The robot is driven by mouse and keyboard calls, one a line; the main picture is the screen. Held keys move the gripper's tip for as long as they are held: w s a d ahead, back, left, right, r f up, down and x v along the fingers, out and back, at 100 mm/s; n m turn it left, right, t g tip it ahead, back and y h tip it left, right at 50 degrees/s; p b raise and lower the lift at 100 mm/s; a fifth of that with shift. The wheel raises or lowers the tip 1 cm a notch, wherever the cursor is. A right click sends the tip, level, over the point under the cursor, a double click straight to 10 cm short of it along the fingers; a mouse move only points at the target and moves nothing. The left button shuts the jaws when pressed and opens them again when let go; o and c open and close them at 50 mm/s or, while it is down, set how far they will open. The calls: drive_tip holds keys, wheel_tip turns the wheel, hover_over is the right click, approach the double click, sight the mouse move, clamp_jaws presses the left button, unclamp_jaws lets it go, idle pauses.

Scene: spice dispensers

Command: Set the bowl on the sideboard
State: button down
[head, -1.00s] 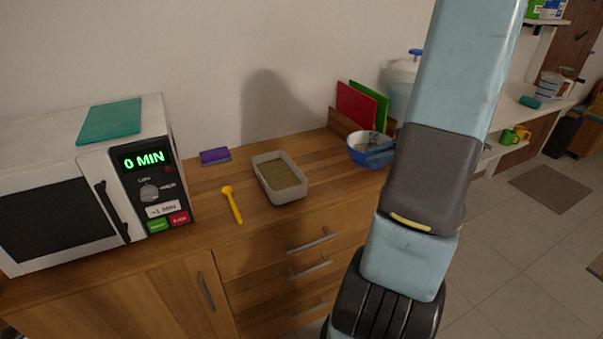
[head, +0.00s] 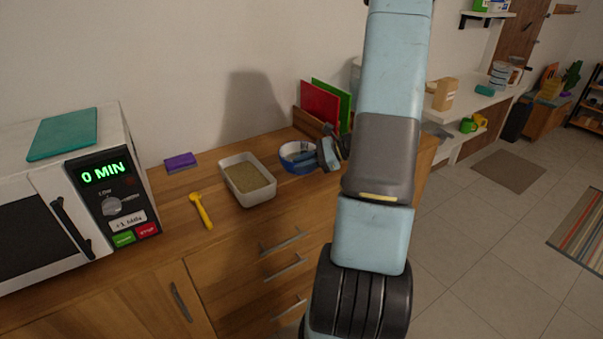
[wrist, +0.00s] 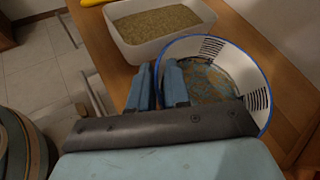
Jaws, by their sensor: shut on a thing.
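The bowl (head: 290,149), white with a blue rim and dark stripes, is at the sideboard (head: 175,215), just right of the grey tray in the head view. In the wrist view the bowl (wrist: 235,62) shows a patterned inside and appears nearly level. My gripper (head: 309,158) is shut on the bowl's near wall, with one finger inside and one outside; the fingers (wrist: 157,68) also show in the wrist view. I cannot tell whether the bowl's base touches the sideboard top. The gripper hides part of its rim.
A grey tray (head: 248,180) of brownish grains stands close beside the bowl. A yellow spoon (head: 201,211), a purple sponge (head: 180,162) and a microwave (head: 75,190) are further left. Red (head: 320,103) and green boards stand behind. Bare wood lies in front of the tray.

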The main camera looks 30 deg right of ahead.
sight(302, 173)
drive_tip(key=shift+w+a+f, duration=0.1)
drive_tip(key=shift+w+f, duration=0.05)
drive_tip(key=shift+f, duration=1.65)
drive_tip(key=c, duration=1.1)
unclamp_jaws()
